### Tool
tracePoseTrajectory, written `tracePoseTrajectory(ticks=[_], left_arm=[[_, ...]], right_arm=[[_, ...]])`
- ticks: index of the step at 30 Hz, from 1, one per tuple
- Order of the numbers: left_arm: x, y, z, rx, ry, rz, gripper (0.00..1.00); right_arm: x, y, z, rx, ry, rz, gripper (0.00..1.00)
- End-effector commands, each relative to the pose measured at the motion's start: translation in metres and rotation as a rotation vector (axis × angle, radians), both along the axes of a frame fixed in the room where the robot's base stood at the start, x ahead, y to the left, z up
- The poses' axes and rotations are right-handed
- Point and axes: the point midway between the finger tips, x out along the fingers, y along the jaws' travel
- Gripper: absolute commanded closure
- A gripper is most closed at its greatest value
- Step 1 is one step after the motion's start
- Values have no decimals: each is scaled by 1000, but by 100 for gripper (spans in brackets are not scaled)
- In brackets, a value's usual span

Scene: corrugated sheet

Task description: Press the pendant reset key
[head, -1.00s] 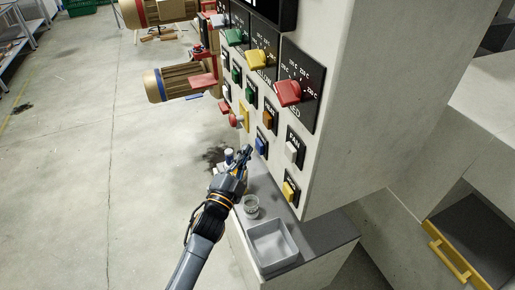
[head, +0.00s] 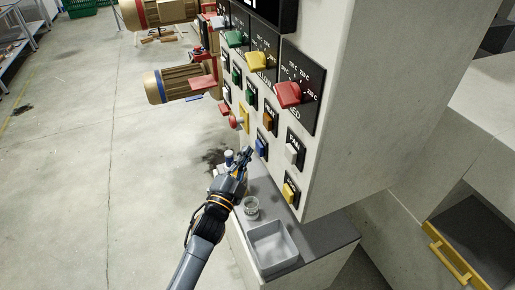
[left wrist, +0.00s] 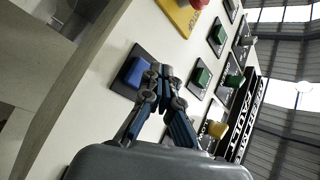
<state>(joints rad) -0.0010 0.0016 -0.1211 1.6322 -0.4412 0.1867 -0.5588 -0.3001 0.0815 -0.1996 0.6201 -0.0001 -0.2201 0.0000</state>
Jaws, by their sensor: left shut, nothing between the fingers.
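The upright grey control panel (head: 331,120) carries several coloured push keys with small labels. I cannot read which one says reset. A blue key (head: 261,147) sits low on the panel, and it shows in the left wrist view (left wrist: 133,73) on a dark plate. My left gripper (head: 247,154) is shut and empty, its tips close to the blue key. In the left wrist view the fingertips (left wrist: 160,74) overlap the key's right edge; I cannot tell whether they touch. A yellow key (head: 289,191) and a white key (head: 291,152) sit to its right. My right gripper is not in view.
Red (head: 288,94), yellow (head: 257,61) and green (head: 236,39) knobs stick out above the keys. A red mushroom button (head: 236,121) stands out left of the blue key. Below lie a grey tray (head: 274,262) and a small clear cup (head: 251,207) on the ledge.

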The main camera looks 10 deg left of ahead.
Motion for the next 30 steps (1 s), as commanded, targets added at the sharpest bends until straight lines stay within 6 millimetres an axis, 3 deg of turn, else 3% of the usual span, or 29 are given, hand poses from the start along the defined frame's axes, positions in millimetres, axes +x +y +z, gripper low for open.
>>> tracePoseTrajectory(ticks=[30], left_arm=[[5, -7, 0, 0, 0, 0, 100]], right_arm=[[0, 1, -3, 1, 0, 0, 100]])
